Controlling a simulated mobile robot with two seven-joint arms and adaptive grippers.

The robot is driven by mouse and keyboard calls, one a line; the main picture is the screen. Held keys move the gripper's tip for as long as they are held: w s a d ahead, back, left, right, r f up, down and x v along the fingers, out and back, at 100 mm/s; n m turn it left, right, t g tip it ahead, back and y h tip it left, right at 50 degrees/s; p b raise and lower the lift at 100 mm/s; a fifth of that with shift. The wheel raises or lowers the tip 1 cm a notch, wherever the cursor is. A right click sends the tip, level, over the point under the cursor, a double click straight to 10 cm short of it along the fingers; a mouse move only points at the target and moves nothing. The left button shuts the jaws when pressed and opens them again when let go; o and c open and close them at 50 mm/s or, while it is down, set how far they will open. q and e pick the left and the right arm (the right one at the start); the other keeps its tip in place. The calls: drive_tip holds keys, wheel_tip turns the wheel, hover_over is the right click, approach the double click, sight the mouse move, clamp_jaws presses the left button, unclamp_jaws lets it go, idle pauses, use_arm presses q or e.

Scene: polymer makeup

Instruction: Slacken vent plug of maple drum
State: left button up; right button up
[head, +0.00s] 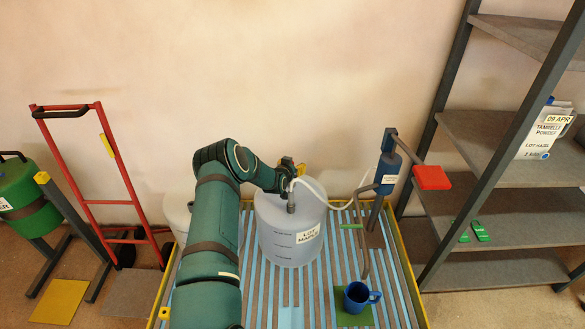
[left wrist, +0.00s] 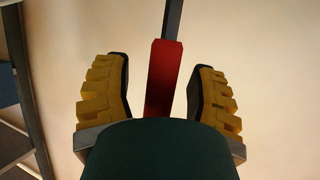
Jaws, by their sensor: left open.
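The maple drum (head: 275,238) is a pale translucent drum with a LOT MAPLE label, standing on the slatted platform. A dark fitting (head: 291,199) with a white hose sits at its top. I cannot make out the vent plug; my arm and gripper cover part of the drum's top. My left gripper (head: 294,166) is at the drum's top, towards its back edge. In the left wrist view its yellow-padded fingers (left wrist: 160,88) are apart, with a red piece on a grey bar (left wrist: 163,75) showing between them, not visibly touched. My right gripper is not in view.
A blue pump (head: 388,172) with a red-ended lever (head: 430,177) stands right of the drum. A blue mug (head: 358,297) sits on a green mat (head: 352,319) in front. Shelving (head: 490,195) is at right, a red hand truck (head: 90,202) and green drum (head: 28,205) at left.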

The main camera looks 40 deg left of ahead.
use_arm(q)
clamp_jaws()
drive_tip(key=shift+w+f, duration=0.1)
drive_tip(key=shift+f+b, duration=0.1)
drive_tip(key=shift+b, duration=0.3)
idle(0.9)
